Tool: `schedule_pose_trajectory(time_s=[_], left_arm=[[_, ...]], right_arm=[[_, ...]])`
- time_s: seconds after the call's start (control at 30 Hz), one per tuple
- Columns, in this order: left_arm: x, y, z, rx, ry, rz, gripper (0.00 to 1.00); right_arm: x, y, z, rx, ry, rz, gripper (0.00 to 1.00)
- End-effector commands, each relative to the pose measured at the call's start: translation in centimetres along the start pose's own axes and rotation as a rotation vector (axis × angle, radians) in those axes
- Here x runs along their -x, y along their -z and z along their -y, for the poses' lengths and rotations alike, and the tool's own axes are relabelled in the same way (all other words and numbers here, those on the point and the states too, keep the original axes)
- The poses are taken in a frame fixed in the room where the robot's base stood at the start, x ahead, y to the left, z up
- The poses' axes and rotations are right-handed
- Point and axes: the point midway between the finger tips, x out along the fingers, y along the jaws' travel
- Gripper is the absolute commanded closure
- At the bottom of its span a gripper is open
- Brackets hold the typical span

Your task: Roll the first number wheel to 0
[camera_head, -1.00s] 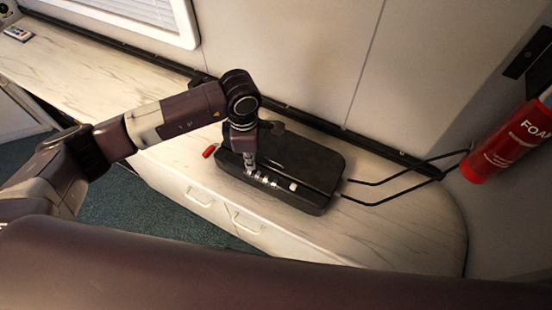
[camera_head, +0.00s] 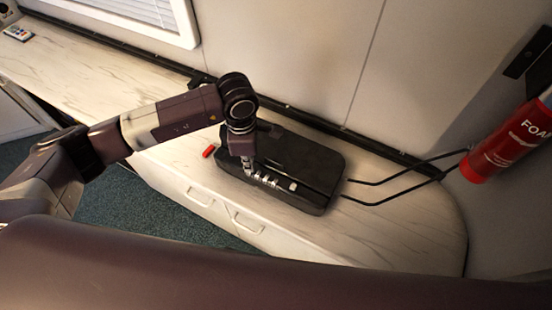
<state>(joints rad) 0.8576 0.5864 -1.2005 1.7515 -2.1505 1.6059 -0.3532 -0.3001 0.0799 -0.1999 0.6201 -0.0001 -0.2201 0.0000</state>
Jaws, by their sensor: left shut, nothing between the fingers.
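A black case (camera_head: 306,163) lies flat on the marbled counter. A row of small silvery number wheels (camera_head: 265,180) sits along its near side, with a white button-like piece (camera_head: 293,187) to their right. The digits are too small to read. My left gripper (camera_head: 247,170) points down at the left end of the row, shut and empty, with its tips at or just above the first wheel. I cannot tell whether they touch. The gripper hides part of the case's left side. My right gripper is not in view.
A small red object (camera_head: 209,151) lies on the counter (camera_head: 400,212) left of the case. Two black cables or rods (camera_head: 385,182) run from the case's right toward the wall. A red extinguisher (camera_head: 510,142) hangs at the right. Drawers with handles (camera_head: 248,223) are below the counter.

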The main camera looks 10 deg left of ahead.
Motion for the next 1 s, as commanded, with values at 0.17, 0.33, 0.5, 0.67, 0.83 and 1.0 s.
schedule_pose_trajectory(time_s=[0.17, 0.33, 0.5, 0.67, 0.83, 1.0], left_arm=[[0.0, 0.0, 0.0, 0.000, 0.000, 0.000, 1.00], [-0.2, 0.0, 0.0, 0.000, 0.000, 0.000, 1.00], [-0.6, 0.0, 0.0, 0.000, 0.000, 0.000, 1.00], [-0.9, 0.0, 0.0, 0.001, 0.000, 0.000, 1.00], [-0.9, 0.0, 0.0, 0.001, 0.000, 0.000, 1.00], [-0.9, -0.1, -0.1, 0.001, 0.000, 0.000, 1.00]], right_arm=[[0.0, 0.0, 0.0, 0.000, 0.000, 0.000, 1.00], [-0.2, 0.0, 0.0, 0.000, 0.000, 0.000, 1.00], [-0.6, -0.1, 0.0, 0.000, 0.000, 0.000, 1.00], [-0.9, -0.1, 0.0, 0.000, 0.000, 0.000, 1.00], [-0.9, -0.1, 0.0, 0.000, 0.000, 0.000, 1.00], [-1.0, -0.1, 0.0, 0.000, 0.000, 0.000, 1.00]])
